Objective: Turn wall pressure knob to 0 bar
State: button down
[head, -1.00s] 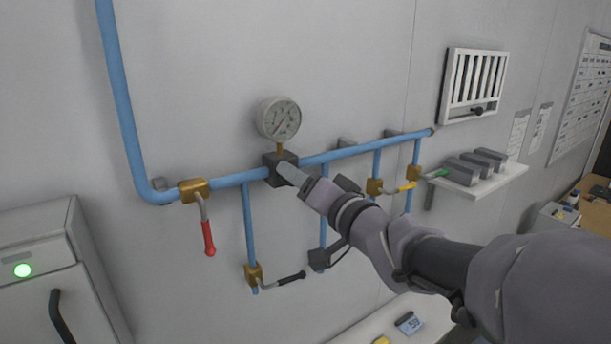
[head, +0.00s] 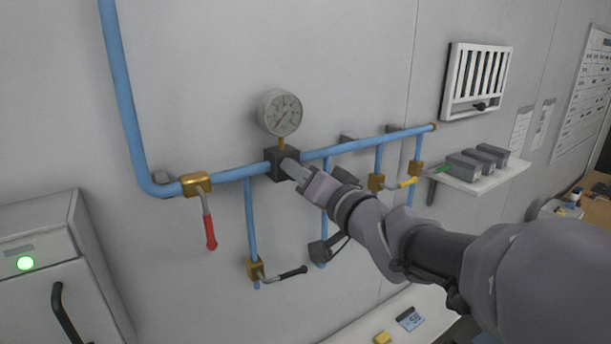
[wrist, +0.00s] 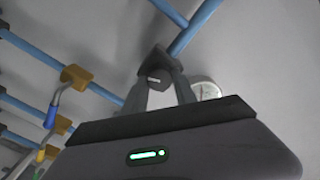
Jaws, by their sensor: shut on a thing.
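The pressure gauge (head: 281,113) is round with a white face and stands above a dark block (head: 276,161) on the blue wall pipe. Its needle points to the lower left; the numbers are too small to read. My gripper (head: 291,168) is at the front of this block. The wrist view shows the gripper (wrist: 160,85) with its two grey fingers either side of the dark knob (wrist: 154,79), shut on it. The knob is hidden behind the fingers in the head view. The gauge (wrist: 206,88) shows partly behind the right finger there.
A brass valve with a red lever (head: 209,232) hangs left of the block. A grey cabinet (head: 45,230) stands at left. A shelf (head: 487,178) holds grey boxes.

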jog(key=shift+a+f+n+y+b, duration=0.1)
jog(key=shift+n+y+b, duration=0.15)
jog(key=shift+n+b, duration=5.6)
jog(key=shift+f+n+y+b, duration=0.2)
jog(key=shift+n+b, duration=1.4)
jog(key=shift+n, duration=8.35)
jog(key=shift+r+n, duration=0.15)
jog(key=shift+n, duration=0.15)
jog(key=c, duration=1)
grip_release()
jog(key=shift+o, duration=0.2)
jog(key=shift+g, duration=0.3)
